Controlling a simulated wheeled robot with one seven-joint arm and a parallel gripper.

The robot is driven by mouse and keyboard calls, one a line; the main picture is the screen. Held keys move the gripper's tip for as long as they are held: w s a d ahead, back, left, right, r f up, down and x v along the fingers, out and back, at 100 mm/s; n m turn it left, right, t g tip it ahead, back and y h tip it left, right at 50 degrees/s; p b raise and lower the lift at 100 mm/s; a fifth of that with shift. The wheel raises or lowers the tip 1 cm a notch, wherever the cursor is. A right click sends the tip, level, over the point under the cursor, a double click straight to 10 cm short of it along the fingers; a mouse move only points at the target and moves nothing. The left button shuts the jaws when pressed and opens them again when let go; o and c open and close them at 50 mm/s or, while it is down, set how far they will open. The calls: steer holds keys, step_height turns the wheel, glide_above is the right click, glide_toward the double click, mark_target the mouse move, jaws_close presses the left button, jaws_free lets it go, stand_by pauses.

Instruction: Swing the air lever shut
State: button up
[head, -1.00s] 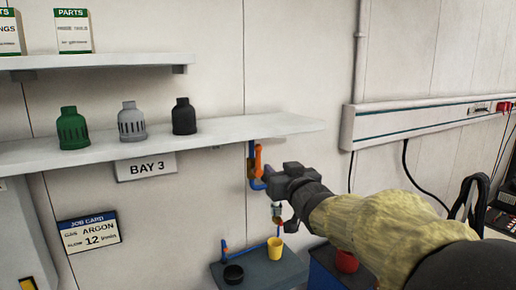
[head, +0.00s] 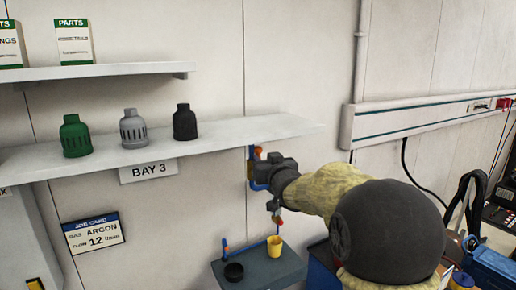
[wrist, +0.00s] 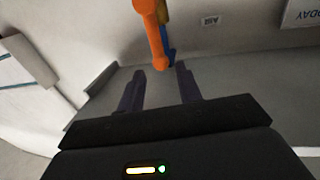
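The orange air lever (wrist: 150,30) shows at the top of the wrist view, with its rounded lower end near the gap between my fingertips. Behind it runs a blue pipe (wrist: 170,50). In the head view only a small part of the orange lever (head: 257,152) shows beside the blue pipe below the shelf's right end. My gripper (head: 266,172) is right in front of it and hides the rest. In the wrist view the two fingers of my gripper (wrist: 160,70) stand apart with nothing gripped between them. Whether they touch the lever I cannot tell.
A shelf (head: 225,138) with green, grey and black cups is just left of and above my gripper. A wall conduit (head: 430,117) runs at right.

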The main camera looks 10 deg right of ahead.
mark_target(259, 154)
steer(key=w+p, duration=0.1)
steer(key=w, duration=0.3)
steer(key=w+p, duration=0.1)
steer(key=w, duration=0.1)
steer(key=shift+w+a+p, duration=0.3)
steer(key=shift+a+p, duration=0.05)
steer(key=shift+a, duration=0.05)
steer(key=shift+c, duration=0.4)
jaws_close()
